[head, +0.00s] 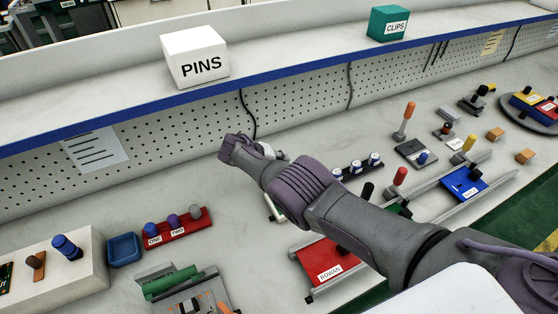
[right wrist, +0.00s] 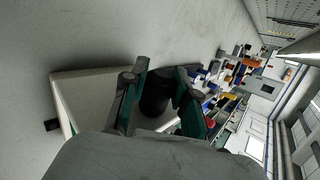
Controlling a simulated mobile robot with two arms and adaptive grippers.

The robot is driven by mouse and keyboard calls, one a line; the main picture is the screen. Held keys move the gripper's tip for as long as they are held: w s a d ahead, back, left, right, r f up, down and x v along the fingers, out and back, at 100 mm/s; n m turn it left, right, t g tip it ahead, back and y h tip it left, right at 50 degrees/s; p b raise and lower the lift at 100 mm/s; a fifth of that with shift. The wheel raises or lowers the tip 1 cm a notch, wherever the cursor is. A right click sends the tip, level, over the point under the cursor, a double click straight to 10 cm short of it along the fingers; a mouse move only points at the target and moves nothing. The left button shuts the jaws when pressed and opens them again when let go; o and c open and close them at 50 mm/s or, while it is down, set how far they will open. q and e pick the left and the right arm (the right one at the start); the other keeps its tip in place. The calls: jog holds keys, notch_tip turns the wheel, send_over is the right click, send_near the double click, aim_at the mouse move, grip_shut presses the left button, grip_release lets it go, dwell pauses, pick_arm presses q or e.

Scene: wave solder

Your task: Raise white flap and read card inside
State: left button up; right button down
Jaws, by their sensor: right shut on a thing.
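The white flap (right wrist: 88,95) shows as a pale panel in the right wrist view, with a black cylindrical knob (right wrist: 156,94) beside its right part. My right gripper (right wrist: 162,76) has its two dark green-padded fingers on either side of the knob and is shut on it. In the head view my right arm reaches across the bench from the lower right and hides most of the flap; only a pale edge (head: 273,207) shows beside the arm. The fingers are hidden there too. No card inside can be read. My left gripper is not in view.
A red tray labelled ROWAN (head: 330,268) lies below my arm, and a red block with knobs (head: 176,232) lies to the left. A white PINS box (head: 196,58) and a green CLIPS box (head: 389,23) stand on the shelf. Bare bench lies left of the arm.

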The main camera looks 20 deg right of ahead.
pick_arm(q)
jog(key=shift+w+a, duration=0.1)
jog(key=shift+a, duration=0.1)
pick_arm(e)
jog(key=c, duration=0.9)
grip_release()
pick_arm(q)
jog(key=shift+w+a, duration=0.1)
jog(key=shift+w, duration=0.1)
pick_arm(e)
jog(key=shift+o, duration=0.2)
jog(key=shift+a+r, duration=0.5)
jog(key=shift+a, duration=0.1)
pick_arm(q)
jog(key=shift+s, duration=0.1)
pick_arm(e)
jog(key=v, duration=1)
jog(key=shift+r, duration=0.2)
